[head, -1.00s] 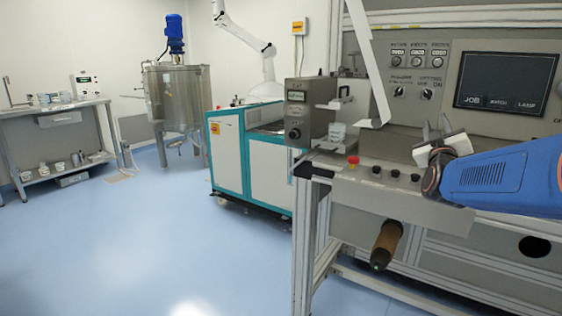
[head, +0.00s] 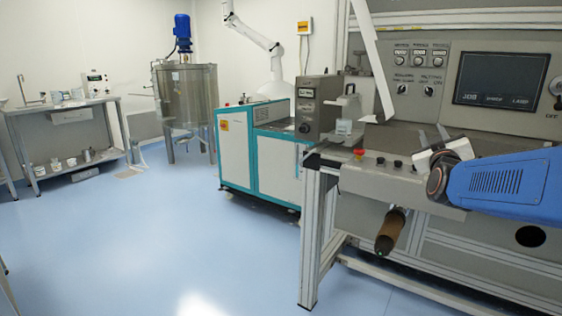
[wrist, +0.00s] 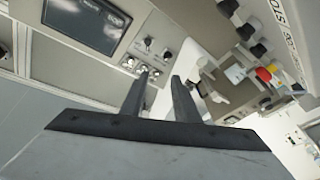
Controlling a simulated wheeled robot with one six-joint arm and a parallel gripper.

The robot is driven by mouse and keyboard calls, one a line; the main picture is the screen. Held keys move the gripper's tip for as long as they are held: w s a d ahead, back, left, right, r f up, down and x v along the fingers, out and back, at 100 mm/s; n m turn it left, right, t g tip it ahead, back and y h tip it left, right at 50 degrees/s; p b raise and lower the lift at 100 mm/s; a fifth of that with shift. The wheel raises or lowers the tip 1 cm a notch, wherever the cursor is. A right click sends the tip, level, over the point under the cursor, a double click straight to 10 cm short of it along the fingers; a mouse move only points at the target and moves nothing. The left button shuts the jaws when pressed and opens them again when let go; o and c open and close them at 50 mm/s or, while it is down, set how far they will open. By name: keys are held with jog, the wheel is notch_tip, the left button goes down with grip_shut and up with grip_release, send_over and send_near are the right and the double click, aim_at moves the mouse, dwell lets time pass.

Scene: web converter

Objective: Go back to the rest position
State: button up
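My gripper (head: 434,135) is at the right in the head view, on the end of my blue arm, in front of the grey converter panel (head: 432,98). In the wrist view my gripper (wrist: 160,78) shows two dark fingers standing apart with nothing between them. The fingers point toward the panel, with the dark screen (wrist: 88,22) at upper left and the red button (wrist: 264,75) at right. No object is held.
The converter's console ledge (head: 390,180) is below my gripper, with a brown roll (head: 391,232) under it. A teal and white cabinet (head: 262,155) stands left of the converter. A steel tank (head: 185,100) and a side table (head: 70,104) are further back. Blue floor at left is clear.

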jog(key=s+a+f+g+y, duration=0.65)
jog(key=s+a+f, duration=0.45)
jog(key=s+f, duration=0.35)
jog(key=s+a+f+m+g, duration=0.1)
jog(key=s+f+g, duration=0.3)
jog(key=s+f, duration=0.3)
jog(key=s+a+f+m+g, duration=0.1)
jog(key=s+f+g, duration=0.3)
jog(key=s, duration=1)
notch_tip(320, 180, down, 3)
jog(key=shift+s+a+f, duration=0.1)
jog(key=shift+s+a, duration=0.2)
jog(key=shift+s, duration=0.05)
